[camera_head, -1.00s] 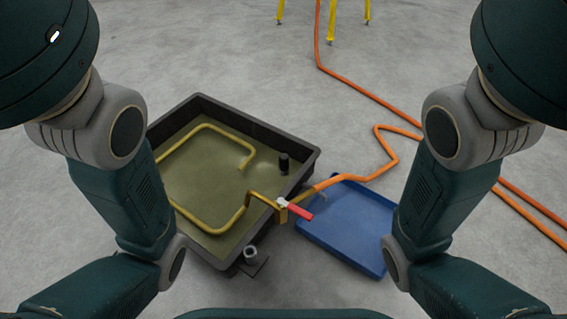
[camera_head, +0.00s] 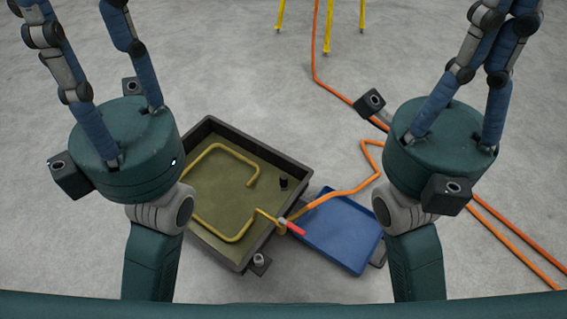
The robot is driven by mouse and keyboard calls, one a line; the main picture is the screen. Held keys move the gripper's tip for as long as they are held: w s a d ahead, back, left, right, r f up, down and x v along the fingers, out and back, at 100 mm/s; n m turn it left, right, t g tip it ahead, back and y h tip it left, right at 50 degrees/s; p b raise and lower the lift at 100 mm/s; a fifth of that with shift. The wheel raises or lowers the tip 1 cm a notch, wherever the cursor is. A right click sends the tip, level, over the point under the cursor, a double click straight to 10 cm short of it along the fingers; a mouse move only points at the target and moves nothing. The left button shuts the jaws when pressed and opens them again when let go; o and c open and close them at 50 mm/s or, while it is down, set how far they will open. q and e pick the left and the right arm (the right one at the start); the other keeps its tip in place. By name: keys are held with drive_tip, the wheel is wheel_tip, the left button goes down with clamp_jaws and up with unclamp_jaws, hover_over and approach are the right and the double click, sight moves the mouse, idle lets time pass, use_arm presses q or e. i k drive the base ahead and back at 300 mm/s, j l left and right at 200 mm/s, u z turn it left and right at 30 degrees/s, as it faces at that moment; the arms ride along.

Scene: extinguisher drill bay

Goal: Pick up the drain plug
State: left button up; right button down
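A short black upright cylinder, which looks like the drain plug (camera_head: 283,182), stands inside the dark square tray (camera_head: 301,172) near its right corner. A small grey round fitting (camera_head: 259,259) sits just outside the tray's near edge; I cannot tell if it is a plug or an outlet. My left gripper (camera_head: 76,12) is raised at the upper left, its fingers pointing up and spread apart. My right gripper (camera_head: 505,10) is raised at the upper right, fingers extended upward. Both appear open and empty, with fingertips cut off by the top edge. Neither is near the plug.
A bent yellow pipe (camera_head: 189,172) lies in the tray over olive-coloured liquid. A red-handled valve (camera_head: 295,229) crosses the tray's right rim. A blue tray (camera_head: 338,232) lies to the right. An orange hose (camera_head: 344,192) runs across the grey floor. Yellow legs (camera_head: 326,35) stand at the back.

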sight(284, 178)
drive_tip(key=i+j, duration=0.1)
drive_tip(key=j, duration=0.45)
drive_tip(key=i+j+z, duration=0.1)
drive_tip(key=j, duration=0.5)
drive_tip(key=z, duration=1.5)
